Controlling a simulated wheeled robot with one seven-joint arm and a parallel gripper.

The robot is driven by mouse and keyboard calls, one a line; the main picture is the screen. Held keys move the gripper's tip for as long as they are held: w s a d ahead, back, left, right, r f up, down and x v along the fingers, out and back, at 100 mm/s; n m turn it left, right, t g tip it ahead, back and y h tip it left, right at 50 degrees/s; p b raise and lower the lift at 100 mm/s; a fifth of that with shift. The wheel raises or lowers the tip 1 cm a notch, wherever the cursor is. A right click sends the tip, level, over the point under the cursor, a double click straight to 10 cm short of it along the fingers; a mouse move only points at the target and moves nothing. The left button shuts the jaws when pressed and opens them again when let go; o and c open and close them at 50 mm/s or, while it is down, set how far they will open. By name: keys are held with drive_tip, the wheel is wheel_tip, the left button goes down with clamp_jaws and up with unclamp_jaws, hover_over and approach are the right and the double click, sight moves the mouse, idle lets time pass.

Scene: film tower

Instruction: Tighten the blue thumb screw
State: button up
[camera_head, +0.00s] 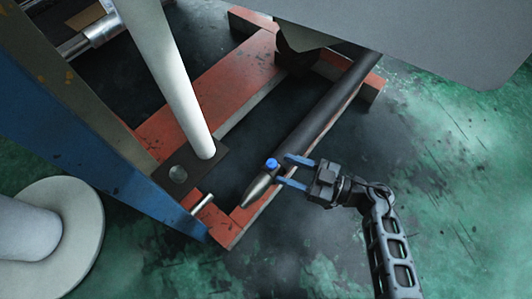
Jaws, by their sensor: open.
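The blue thumb screw (271,163) is a small blue knob on the upper side of a metal cone-tipped fitting (258,188). The fitting sits at the near end of a long dark bar (320,120). My gripper (284,170) reaches in from the right, with its two blue fingers apart. The upper finger points toward the screw and its tip is very close to it; the lower finger is beside the metal fitting. I cannot tell whether either finger touches. Nothing shows between the fingers as held.
An orange-red frame (190,108) lies on the green floor (440,190) around the bar. A white post (172,75) and a blue beam (95,140) stand to the left. A grey panel (440,35) overhangs the upper right.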

sight(265, 167)
drive_tip(key=b+x, duration=0.1)
drive_tip(key=x, duration=0.6)
clamp_jaws()
idle(0.5)
